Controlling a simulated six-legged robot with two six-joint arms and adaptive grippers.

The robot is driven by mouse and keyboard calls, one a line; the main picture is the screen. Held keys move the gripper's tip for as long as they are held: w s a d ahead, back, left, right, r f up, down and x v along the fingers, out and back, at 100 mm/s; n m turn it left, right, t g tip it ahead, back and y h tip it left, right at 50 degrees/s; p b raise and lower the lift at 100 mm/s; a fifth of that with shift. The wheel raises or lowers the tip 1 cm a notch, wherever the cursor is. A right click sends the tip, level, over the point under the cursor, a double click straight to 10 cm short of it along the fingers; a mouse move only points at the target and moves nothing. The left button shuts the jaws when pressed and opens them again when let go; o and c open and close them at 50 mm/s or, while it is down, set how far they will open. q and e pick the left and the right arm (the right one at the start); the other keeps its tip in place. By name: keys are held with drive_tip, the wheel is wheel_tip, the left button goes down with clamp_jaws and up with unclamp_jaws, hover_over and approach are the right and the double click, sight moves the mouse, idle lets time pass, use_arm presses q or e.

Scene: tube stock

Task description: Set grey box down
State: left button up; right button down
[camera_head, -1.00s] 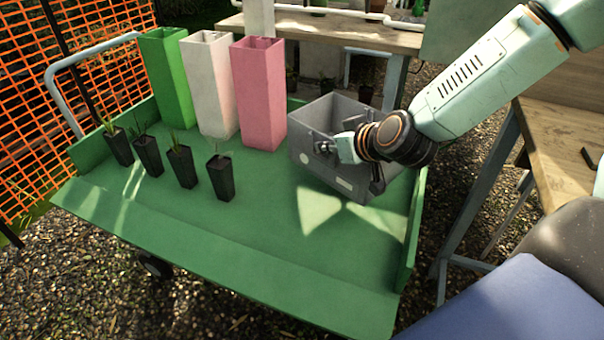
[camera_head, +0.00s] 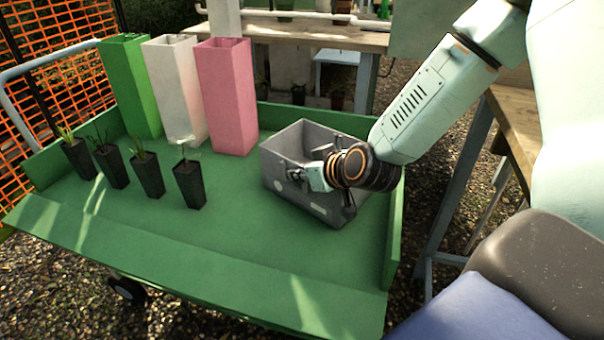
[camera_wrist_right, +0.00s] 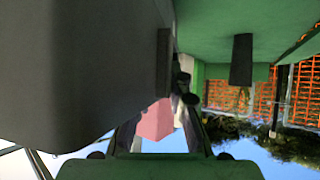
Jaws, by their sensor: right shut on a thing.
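The grey box (camera_head: 284,148) is an open-topped box at the right side of the green cart bed (camera_head: 230,245), right of the pink tube. In the head view it looks roughly level, at or close to the bed; I cannot tell whether its base touches. My right gripper (camera_head: 305,175) is shut on the near wall of the box, with its fingertips partly hidden. In the right wrist view the box (camera_wrist_right: 75,70) fills the left side as a dark grey surface, beside the gripper fingers (camera_wrist_right: 180,100). My left gripper is not in view.
Green (camera_head: 130,85), white (camera_head: 175,95) and pink (camera_head: 228,100) tubes stand at the back of the bed. Several black plant pots (camera_head: 190,185) stand at the left. The cart's right side wall (camera_head: 394,225) is close to the box. The front middle of the bed is clear.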

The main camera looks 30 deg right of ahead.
drive_tip(key=c, duration=1.7)
unclamp_jaws()
drive_tip(key=shift+f, duration=0.2)
drive_tip(key=shift+c, duration=0.2)
drive_tip(key=o, duration=0.5)
drive_tip(key=shift+c, duration=0.2)
drive_tip(key=shift+r, duration=0.15)
drive_tip(key=shift+s+d+r+p, duration=0.1)
drive_tip(key=shift+s+r+p, duration=0.25)
drive_tip(key=shift+r+p, duration=0.15)
drive_tip(key=p+v, duration=1.1)
drive_tip(key=shift+f+p, duration=0.15)
drive_tip(key=shift+p, duration=0.2)
